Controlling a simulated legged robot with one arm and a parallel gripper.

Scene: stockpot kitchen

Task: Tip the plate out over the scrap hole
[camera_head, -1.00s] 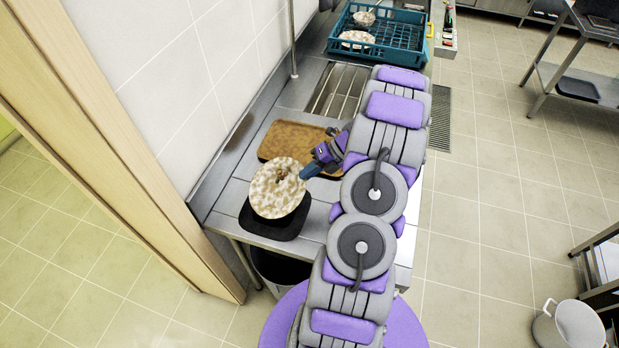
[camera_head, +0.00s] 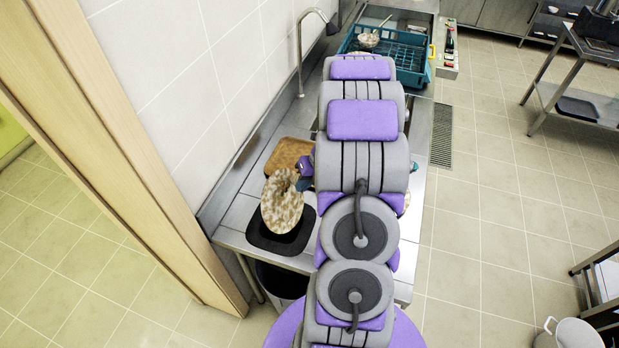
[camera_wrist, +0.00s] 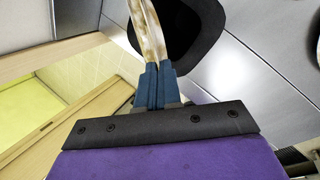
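The plate (camera_head: 283,203), cream with a brown mottled pattern, is tilted steeply above the black square scrap hole (camera_head: 284,243) in the steel counter. My gripper (camera_head: 302,183) holds it by its edge on the upper right side. In the wrist view the blue fingers (camera_wrist: 157,82) are closed together at the plate's rim, and the plate (camera_wrist: 148,30) appears nearly edge-on. The black scrap hole (camera_wrist: 190,35) lies behind it there. I cannot tell whether any scraps are still on the plate.
A brown tray (camera_head: 284,155) lies on the counter behind the plate. A teal dish rack (camera_head: 423,70) with a bowl (camera_head: 368,39) stands farther back. A tap (camera_head: 299,50) rises by the tiled wall at left. A black bin (camera_head: 281,279) stands under the counter.

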